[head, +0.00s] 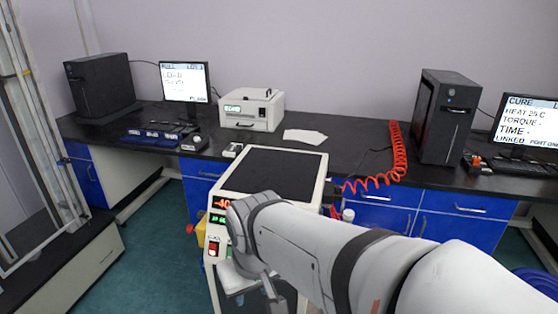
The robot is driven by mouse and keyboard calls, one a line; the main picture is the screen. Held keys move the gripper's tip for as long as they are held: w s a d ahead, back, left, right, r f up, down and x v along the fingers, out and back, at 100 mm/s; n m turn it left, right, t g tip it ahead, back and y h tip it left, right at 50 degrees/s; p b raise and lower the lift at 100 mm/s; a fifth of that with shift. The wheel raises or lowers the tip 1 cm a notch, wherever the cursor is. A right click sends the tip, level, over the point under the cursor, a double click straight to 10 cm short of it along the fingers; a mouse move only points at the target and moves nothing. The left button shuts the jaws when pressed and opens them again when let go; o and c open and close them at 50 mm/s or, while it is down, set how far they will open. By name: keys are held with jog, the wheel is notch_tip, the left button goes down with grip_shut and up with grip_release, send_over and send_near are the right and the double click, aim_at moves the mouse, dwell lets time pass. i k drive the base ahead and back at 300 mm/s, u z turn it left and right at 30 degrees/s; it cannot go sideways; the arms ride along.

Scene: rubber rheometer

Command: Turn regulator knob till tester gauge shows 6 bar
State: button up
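A white floor-standing machine (313,200) with a dark top stands at the centre, in front of the bench. It has a red digital display, a green display and a red switch (213,249) on its left front. A red coiled hose (372,183) runs from its right side up to the bench. My white arm comes in from the lower right and its wrist covers much of the machine's front. I cannot make out the fingers of my gripper. No regulator knob or dial gauge can be told apart; the part of the machine behind my arm is hidden.
The dark bench (340,150) carries a left monitor (184,82), a white instrument box (251,109), a black tower (446,115) and a right monitor (528,120) reading CURE. A framed structure (40,130) stands at the left. Green floor (150,250) is free left of the machine.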

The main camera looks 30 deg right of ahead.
aim_at(338, 189)
jog(key=z, duration=0.4)
jog(key=i, duration=0.7)
jog(key=z, duration=0.4)
jog(key=k, duration=0.9)
jog(key=z, duration=0.15)
jog(key=i, duration=0.9)
jog(key=u, duration=0.05)
